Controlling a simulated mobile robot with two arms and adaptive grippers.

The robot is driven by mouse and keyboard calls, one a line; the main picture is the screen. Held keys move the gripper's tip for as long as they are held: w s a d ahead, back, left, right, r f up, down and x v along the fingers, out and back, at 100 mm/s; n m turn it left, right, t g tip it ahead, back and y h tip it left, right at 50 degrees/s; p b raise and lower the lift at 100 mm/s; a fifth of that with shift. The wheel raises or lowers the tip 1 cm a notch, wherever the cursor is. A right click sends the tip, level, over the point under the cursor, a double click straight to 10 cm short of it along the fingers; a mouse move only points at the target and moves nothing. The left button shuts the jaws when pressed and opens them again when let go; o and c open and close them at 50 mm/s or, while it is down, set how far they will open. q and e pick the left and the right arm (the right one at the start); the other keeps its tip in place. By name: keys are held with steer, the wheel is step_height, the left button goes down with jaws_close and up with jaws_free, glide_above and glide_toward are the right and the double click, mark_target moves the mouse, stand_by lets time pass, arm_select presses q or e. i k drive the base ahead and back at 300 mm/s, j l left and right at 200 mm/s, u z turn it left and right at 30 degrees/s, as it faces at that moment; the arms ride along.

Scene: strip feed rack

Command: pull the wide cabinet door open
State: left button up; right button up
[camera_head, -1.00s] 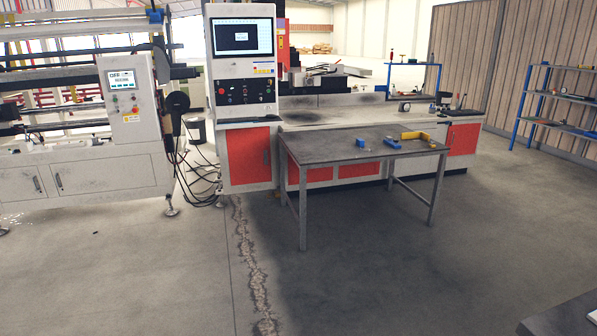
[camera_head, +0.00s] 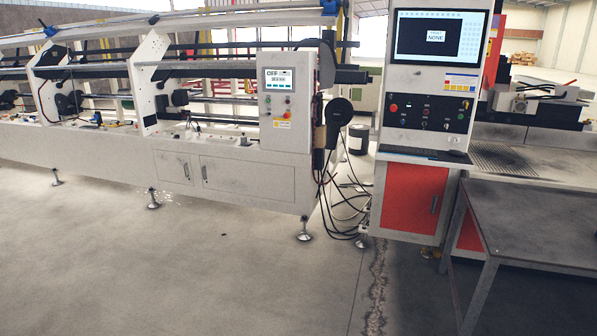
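The white feed rack's base has two closed cabinet doors side by side. The wide cabinet door (camera_head: 248,184) is the right one, flush with the front, with a dark vertical handle (camera_head: 204,174) near its left edge. The narrower door (camera_head: 170,168) to its left has its own dark handle (camera_head: 186,171) near its right edge. Both doors look fully shut. Neither of my grippers is in view.
Open concrete floor (camera_head: 190,255) lies before the doors. Levelling feet (camera_head: 304,232) stick out below the rack. Black cables (camera_head: 335,205) hang right of the wide door, beside a control cabinet with a red door (camera_head: 414,198). A grey table (camera_head: 540,225) stands at right.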

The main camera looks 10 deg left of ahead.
mark_target(270, 181)
steer(key=i+j+u, duration=0.4)
steer(key=i, duration=0.45)
steer(key=i+u, duration=0.4)
steer(key=i, duration=0.45)
steer(key=i+l+u, duration=0.25)
steer(key=i+u, duration=0.2)
steer(key=i, duration=0.4)
